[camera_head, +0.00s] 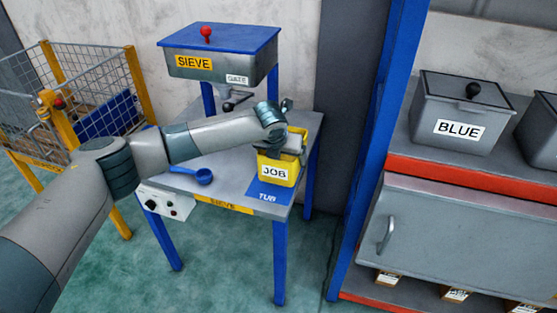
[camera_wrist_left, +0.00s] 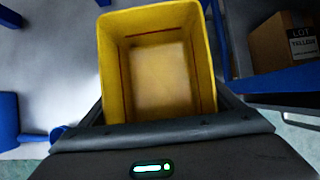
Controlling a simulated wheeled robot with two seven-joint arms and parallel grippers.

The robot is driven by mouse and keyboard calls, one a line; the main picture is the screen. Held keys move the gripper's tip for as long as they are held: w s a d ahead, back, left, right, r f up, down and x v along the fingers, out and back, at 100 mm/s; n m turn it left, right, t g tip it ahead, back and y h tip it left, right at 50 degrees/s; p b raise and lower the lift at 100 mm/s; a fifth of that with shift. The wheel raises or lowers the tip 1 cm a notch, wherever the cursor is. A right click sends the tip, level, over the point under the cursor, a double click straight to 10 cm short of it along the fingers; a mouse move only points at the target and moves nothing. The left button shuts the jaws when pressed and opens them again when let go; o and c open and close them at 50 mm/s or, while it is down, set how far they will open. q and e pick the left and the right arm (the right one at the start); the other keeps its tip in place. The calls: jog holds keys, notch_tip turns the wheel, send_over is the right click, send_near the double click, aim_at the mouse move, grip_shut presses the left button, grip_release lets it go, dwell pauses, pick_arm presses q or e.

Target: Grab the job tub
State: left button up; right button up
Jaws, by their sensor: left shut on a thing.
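The job tub (camera_head: 278,172) is a yellow open box with a white JOB label. It stands at the right end of the sieve table, at the blue mat marked TUB (camera_head: 270,192). My left gripper (camera_head: 294,142) is at the tub's top and partly hides it. In the left wrist view the tub (camera_wrist_left: 205,60) is between the jaws of my left gripper (camera_wrist_left: 160,125), which is shut on it. The tub looks empty inside. I cannot tell whether it touches the mat. My right gripper is not in view.
The sieve (camera_head: 220,62) with a blue lid stands over the table (camera_head: 225,190). A blue scoop (camera_head: 203,177) lies on the table left of the tub. A blue post (camera_head: 385,110) and a shelf with a BLUE bin (camera_head: 460,118) stand to the right. A wire cage (camera_head: 35,95) is at left.

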pick_arm(q)
jog(key=s+d+r, duration=0.1)
jog(key=s, duration=0.1)
jog(key=s+d+r, duration=0.1)
jog(key=s+r, duration=0.1)
jog(key=s+d+r, duration=0.1)
jog(key=s, duration=0.1)
jog(key=shift+s+d+r, duration=0.1)
jog(key=shift+d+r, duration=0.1)
jog(key=shift+d, duration=0.05)
jog(key=shift+s+d+r, duration=0.25)
jog(key=shift+s+r, duration=0.15)
jog(key=shift+s, duration=0.15)
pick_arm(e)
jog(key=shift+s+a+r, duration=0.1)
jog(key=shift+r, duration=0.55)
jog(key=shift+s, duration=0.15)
